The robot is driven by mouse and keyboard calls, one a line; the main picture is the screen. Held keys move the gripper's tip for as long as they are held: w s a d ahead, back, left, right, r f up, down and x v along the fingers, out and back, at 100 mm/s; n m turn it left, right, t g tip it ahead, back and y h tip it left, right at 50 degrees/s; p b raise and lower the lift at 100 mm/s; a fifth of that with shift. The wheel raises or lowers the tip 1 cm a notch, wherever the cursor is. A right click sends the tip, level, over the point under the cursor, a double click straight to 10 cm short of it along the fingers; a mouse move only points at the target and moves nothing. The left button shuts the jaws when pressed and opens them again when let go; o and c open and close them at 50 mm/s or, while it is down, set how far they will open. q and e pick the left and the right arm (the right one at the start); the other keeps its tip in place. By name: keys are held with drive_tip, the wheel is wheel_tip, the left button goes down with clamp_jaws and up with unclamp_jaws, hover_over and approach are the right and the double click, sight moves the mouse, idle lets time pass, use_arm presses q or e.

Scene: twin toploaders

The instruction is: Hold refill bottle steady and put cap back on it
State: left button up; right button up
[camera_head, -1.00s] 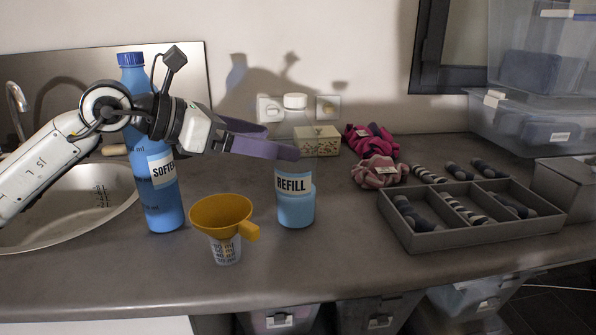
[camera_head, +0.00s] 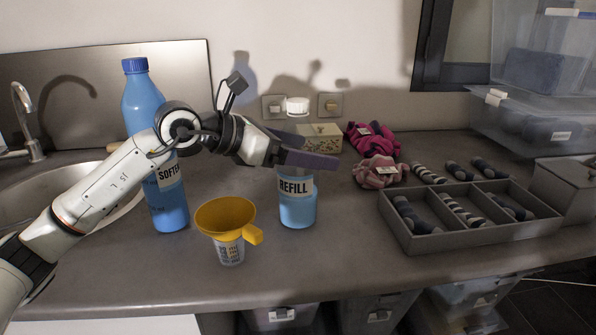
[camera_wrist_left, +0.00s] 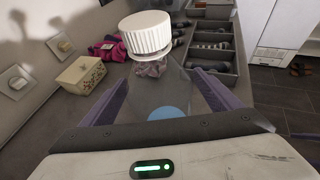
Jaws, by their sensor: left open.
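The refill bottle (camera_head: 297,208) stands upright on the counter, with blue liquid in its lower part and a REFILL label. Its clear upper part also shows in the left wrist view (camera_wrist_left: 160,95). The white ribbed cap (camera_head: 297,105) is at the top of the bottle's clear neck, and it shows large in the left wrist view (camera_wrist_left: 145,34). I cannot tell whether it is seated. My left gripper (camera_head: 298,149) is open, with its purple fingers on either side of the bottle's clear upper part. The near finger hides part of the bottle. My right gripper is not in view.
A yellow funnel (camera_head: 225,214) sits in a measuring cup (camera_head: 230,252) left of the bottle. A tall blue softener bottle (camera_head: 170,210) stands behind my left arm. A small box (camera_head: 320,139), scrunchies (camera_head: 376,172) and a grey sock tray (camera_head: 425,243) are to the right.

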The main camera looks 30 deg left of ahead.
use_arm(q)
drive_tip(key=shift+x, duration=1)
drive_tip(key=shift+r, duration=0.1)
drive_tip(key=c, duration=1.5)
drive_tip(key=shift+o, duration=0.2)
wheel_tip(320, 180, up, 10)
drive_tip(key=shift+r+p, duration=0.1)
drive_tip(key=shift+p, duration=0.35)
